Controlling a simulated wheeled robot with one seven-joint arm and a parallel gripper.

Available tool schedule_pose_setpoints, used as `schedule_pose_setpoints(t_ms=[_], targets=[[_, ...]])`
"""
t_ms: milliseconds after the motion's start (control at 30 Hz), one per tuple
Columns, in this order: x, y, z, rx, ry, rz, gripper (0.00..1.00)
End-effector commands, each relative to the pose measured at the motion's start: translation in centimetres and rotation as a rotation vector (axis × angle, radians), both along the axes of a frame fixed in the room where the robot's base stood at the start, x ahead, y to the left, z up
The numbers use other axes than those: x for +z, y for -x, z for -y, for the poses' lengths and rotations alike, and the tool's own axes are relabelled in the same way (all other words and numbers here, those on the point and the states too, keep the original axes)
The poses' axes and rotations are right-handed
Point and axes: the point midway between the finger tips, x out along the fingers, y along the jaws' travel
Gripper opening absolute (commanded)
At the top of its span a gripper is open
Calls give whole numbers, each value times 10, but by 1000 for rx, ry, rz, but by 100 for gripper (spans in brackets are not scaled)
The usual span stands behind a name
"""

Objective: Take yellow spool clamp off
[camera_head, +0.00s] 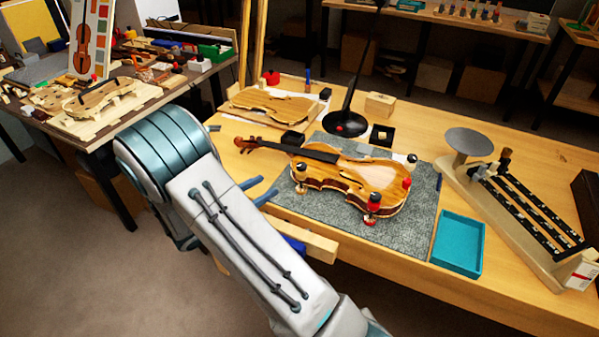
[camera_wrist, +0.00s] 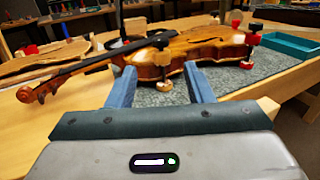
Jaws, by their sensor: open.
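A violin (camera_head: 345,172) lies on a grey mat (camera_head: 415,225) on the bench, and its body and scroll also show in the wrist view (camera_wrist: 205,50). The yellow spool clamp (camera_head: 300,177) is upright on the violin's near edge; in the wrist view this clamp (camera_wrist: 163,72) has a dark knob and pale yellow spools. Red spool clamps (camera_head: 372,206) stand on the edge further right. My gripper (camera_head: 268,188) is open and empty, left of the yellow clamp. In the wrist view the clamp appears between my fingers (camera_wrist: 159,75), apparently beyond their tips.
A black lamp base (camera_head: 345,123) and a small wooden block (camera_head: 380,104) stand behind the violin. A violin plate (camera_head: 270,104) lies back left.

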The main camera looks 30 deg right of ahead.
Motion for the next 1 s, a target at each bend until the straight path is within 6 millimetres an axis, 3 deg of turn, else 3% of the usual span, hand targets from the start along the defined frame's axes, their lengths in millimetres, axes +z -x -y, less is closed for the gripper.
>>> schedule_pose_setpoints(t_ms=[167,700,1000], targets=[[1,-2,12,-7,-8,-9,47],[1,-29,112,-3,-5,-7,47],[0,-35,131,-1,-5,-7,47]])
